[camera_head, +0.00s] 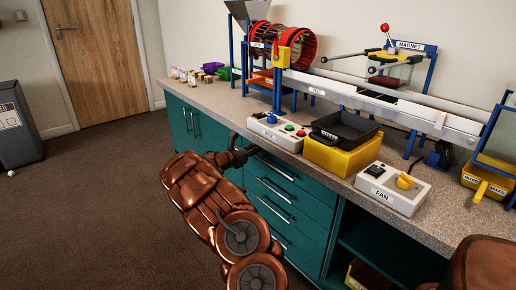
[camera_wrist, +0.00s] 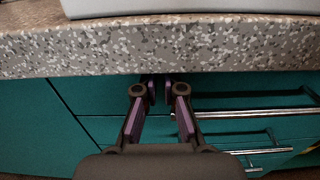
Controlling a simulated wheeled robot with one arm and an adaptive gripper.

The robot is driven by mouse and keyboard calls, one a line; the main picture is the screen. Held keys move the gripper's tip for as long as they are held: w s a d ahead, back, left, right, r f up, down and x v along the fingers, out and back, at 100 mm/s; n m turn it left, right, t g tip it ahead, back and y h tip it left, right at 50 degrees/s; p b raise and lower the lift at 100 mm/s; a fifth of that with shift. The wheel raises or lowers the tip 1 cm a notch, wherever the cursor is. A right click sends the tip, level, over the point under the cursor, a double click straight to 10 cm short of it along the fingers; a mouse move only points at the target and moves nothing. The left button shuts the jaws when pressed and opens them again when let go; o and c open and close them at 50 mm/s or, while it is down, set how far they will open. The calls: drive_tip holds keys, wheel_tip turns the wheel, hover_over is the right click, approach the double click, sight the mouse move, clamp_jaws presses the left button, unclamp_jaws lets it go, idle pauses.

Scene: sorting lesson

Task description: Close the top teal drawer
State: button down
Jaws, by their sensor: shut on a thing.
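The top teal drawer (camera_head: 284,178) is at the upper part of the teal drawer stack, just under the worktop. Its front also shows in the wrist view (camera_wrist: 240,90), with its metal bar handle (camera_wrist: 258,113) running to the right. My gripper (camera_head: 243,153) is at the left end of this drawer's handle. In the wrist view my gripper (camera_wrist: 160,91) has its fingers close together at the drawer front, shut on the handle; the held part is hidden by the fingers. The drawer looks almost flush with the cabinet, but any small gap is hard to judge.
The speckled worktop (camera_wrist: 160,45) overhangs just above my gripper. A switch box (camera_head: 277,131), a black tray (camera_head: 343,128) on a yellow block and a fan control box (camera_head: 393,187) stand on it. Lower drawers are below; brown carpet (camera_head: 100,200) is clear at left.

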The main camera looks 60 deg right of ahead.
drive_tip(key=p+v, duration=0.3)
drive_tip(key=v, duration=1.1)
drive_tip(key=shift+w+r, duration=0.1)
drive_tip(key=s+a+r+m+y+p, duration=0.25)
drive_tip(key=a+r+p, duration=0.2)
drive_tip(key=r, duration=0.35)
drive_tip(key=s+a+r+m+g+y+p, duration=0.1)
drive_tip(key=s+a+r+m+p, duration=0.35)
drive_tip(key=r, duration=0.25)
drive_tip(key=s+a+r+m+y+p, duration=0.25)
drive_tip(key=a+r, duration=0.25)
drive_tip(key=r, duration=0.3)
drive_tip(key=s+a+r+m+t+y+p, duration=0.1)
drive_tip(key=a+p, duration=0.5)
drive_tip(key=a, duration=0.7)
drive_tip(key=s+a+r+m+t+y+p, duration=0.1)
drive_tip(key=s+a+r+t+y+p, duration=0.2)
drive_tip(key=a, duration=1.1)
drive_tip(key=s+a+r+m+t+y+p, duration=0.1)
drive_tip(key=s+a+r+t+y+p, duration=0.1)
drive_tip(key=s+a+r+y+p, duration=0.4)
drive_tip(key=s+a+r+p, duration=0.2)
drive_tip(key=a+p, duration=0.3)
drive_tip(key=a, duration=0.2)
drive_tip(key=shift+a+r+t, duration=0.2)
drive_tip(key=shift+a+t, duration=0.05)
drive_tip(key=shift+t, duration=0.15)
